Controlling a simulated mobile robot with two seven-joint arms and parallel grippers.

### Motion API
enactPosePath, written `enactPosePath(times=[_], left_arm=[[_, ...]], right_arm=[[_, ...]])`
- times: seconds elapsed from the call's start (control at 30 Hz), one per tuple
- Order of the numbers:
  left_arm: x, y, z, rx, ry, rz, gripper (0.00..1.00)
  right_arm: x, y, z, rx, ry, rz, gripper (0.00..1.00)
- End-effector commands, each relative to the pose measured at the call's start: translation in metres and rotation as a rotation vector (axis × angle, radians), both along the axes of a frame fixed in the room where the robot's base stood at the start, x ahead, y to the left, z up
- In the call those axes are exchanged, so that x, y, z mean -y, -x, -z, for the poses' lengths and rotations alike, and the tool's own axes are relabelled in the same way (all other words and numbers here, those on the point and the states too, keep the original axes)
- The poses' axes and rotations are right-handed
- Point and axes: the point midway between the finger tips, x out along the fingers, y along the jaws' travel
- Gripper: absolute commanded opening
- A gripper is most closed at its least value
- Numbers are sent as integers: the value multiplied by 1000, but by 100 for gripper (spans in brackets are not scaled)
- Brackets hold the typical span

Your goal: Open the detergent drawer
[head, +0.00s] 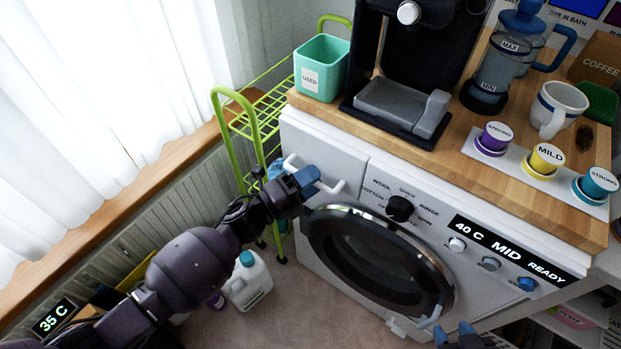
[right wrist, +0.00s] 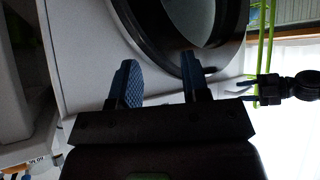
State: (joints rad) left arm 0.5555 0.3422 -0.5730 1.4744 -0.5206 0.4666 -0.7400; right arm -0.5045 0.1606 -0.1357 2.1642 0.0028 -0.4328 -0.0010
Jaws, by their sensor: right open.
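The detergent drawer (head: 330,153) is the white front panel at the washer's upper left; it looks flush with the body. Its white bar handle (head: 331,187) sticks out below. My left gripper (head: 307,177) is at the middle of this handle, its blue fingers overlapping the bar; whether they are shut on it I cannot tell. The left gripper also shows at the right edge of the right wrist view (right wrist: 245,87). My right gripper (head: 459,335) is low in front of the washer, right of the door. In the right wrist view its fingers (right wrist: 158,80) are apart with nothing between them.
The washer's round door (head: 380,257) is shut, with a white door handle (head: 430,319) near the right gripper. A green rack (head: 250,120) stands left of the drawer. A white jug (head: 248,281) is on the floor. The wooden counter (head: 440,150) above holds coffee things.

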Motion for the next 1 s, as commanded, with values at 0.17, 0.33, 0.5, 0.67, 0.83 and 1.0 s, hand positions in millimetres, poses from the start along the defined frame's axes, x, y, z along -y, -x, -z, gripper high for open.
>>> enactPosePath(times=[0.17,0.33,0.5,0.67,0.83,1.0], left_arm=[[0,0,0,0,0,0,36],[0,0,0,0,0,0,10],[0,0,0,0,0,0,0],[-1,0,0,0,0,0,0],[-7,9,-2,2,-1,0,0],[-24,31,-4,2,-1,-2,0]], right_arm=[[0,0,0,1,1,1,43],[1,0,0,0,1,2,43],[1,2,0,-4,2,3,43],[2,5,1,-9,3,5,43],[2,3,-5,2,2,4,43],[2,-3,-16,25,2,4,43]])
